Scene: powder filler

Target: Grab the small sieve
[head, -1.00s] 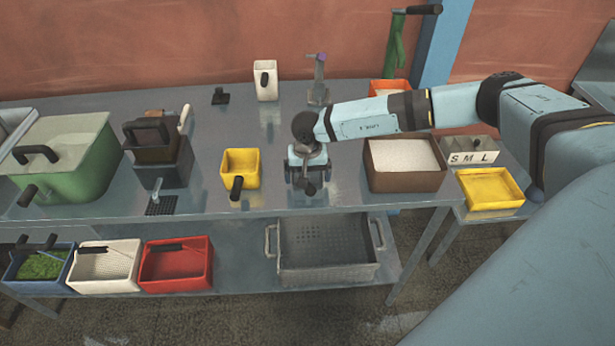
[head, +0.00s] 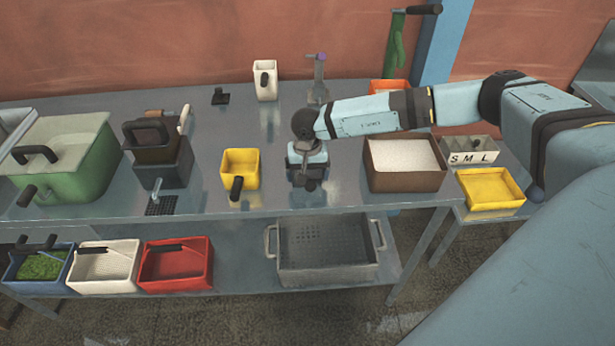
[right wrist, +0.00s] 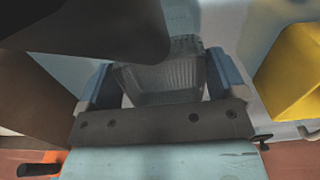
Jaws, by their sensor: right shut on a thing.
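My right gripper (head: 308,179) is low over the middle of the upper table, between the yellow box and the brown tray. In the right wrist view my right gripper (right wrist: 165,85) has its two blue-grey fingers on either side of a grey, finely ribbed or meshed piece, the small sieve (right wrist: 163,82), and is shut on it. A dark rounded shape (right wrist: 100,25) covers the top left of that view. In the head view the gripper mostly hides the sieve. My left gripper is not in view.
The yellow box (head: 240,163) with a dark handle stands left of the gripper. The brown tray (head: 405,182) of white powder stands right. A purple-topped grey stand (head: 319,85) is behind. A green bin (head: 65,175) is far left. A metal basket (head: 325,272) sits on the lower shelf.

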